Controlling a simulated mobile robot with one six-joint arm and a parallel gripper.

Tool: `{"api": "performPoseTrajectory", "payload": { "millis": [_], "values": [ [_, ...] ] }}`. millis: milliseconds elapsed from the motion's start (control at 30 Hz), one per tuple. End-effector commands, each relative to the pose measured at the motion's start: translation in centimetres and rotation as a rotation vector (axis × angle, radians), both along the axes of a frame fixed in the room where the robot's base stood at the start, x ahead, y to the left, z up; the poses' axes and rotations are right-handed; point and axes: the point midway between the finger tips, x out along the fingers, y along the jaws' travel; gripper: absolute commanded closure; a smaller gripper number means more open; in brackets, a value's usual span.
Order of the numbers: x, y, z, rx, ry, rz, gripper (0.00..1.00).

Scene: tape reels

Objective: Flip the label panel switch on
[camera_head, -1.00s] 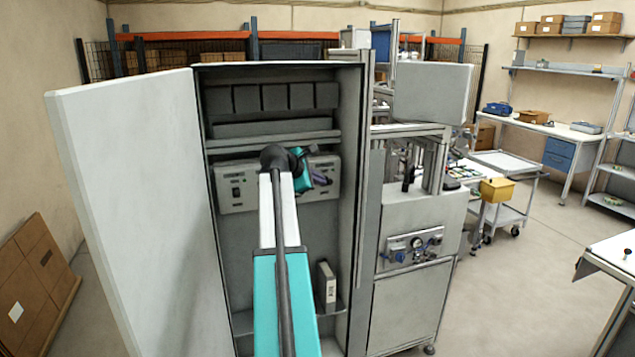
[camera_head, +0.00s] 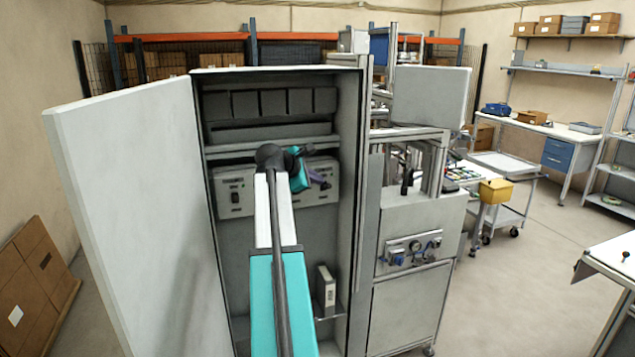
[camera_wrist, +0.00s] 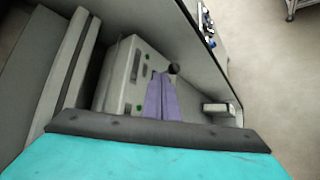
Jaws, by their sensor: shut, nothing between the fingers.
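Two grey switch panels are mounted side by side inside the open cabinet. The left panel (camera_head: 235,190) has a dark switch on its face. The right panel (camera_head: 322,195) is partly hidden by my wrist and gripper. In the wrist view a pale panel (camera_wrist: 127,82) shows small dark switches and green spots, and a round black knob (camera_wrist: 173,68) stands just beyond my fingertips. My gripper (camera_head: 322,182) has purple fingers, closed together and empty, in front of the right panel. They also show in the wrist view (camera_wrist: 161,76). I cannot tell whether they touch the panel or knob, or read the labels.
The open cabinet door (camera_head: 140,210) stands on the left, and the cabinet's right wall (camera_head: 349,200) is close beside my gripper. A grey binder-like box (camera_head: 326,288) stands on a low shelf. A machine with gauges (camera_head: 412,250) is to the right.

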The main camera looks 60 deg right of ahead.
Motion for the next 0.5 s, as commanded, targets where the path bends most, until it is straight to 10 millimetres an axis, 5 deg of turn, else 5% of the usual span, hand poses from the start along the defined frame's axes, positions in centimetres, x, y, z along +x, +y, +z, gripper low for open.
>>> {"api": "performPoseTrajectory", "payload": {
  "millis": [500],
  "values": [
    [2.1, 4.4, 4.3, 0.005, -0.005, 0.007, 1.0]
  ]
}}
